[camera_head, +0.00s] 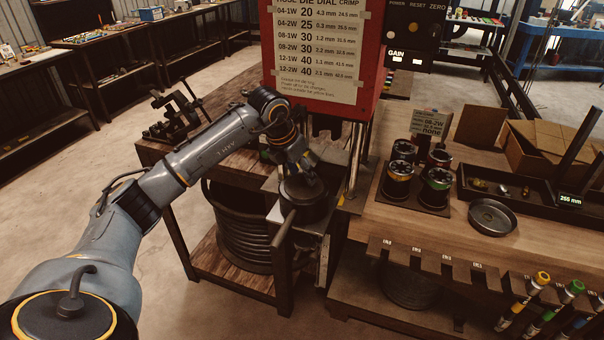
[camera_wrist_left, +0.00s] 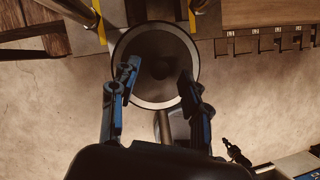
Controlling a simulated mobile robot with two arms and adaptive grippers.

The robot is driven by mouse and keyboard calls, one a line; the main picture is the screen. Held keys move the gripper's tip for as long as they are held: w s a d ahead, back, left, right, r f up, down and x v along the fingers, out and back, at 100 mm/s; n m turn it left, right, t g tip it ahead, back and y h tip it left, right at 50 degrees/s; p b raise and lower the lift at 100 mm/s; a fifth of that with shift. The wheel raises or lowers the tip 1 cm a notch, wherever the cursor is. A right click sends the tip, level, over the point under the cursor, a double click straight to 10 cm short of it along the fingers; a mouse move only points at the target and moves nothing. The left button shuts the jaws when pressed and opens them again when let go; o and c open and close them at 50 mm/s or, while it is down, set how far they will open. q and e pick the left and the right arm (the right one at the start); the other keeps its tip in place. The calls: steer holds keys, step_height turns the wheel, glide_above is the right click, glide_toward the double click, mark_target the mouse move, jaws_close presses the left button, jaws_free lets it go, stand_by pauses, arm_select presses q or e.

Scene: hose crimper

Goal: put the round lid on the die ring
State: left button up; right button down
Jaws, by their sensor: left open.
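A dark round drum-shaped piece (camera_head: 306,208) stands at the front of the crimper, with a bar handle (camera_head: 283,229) sticking out towards me. In the left wrist view it is a round face (camera_wrist_left: 150,93) with a pale rim and a dark middle; I cannot tell whether this top is the lid or the open die ring. My left gripper (camera_head: 304,178) is right above it, pointing down. Its two fingers are apart over the round face in the left wrist view (camera_wrist_left: 159,72). Contact cannot be made out. My right gripper is not in view.
A shallow grey round dish (camera_head: 492,217) lies on the wooden bench at the right. Several colour-banded die sets (camera_head: 435,188) stand on a dark plate near it. The red crimper panel (camera_head: 375,60) rises behind my left gripper. A coiled hose (camera_head: 240,235) sits on the lower shelf.

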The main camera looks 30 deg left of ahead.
arm_select(q)
steer(key=v, duration=1.1)
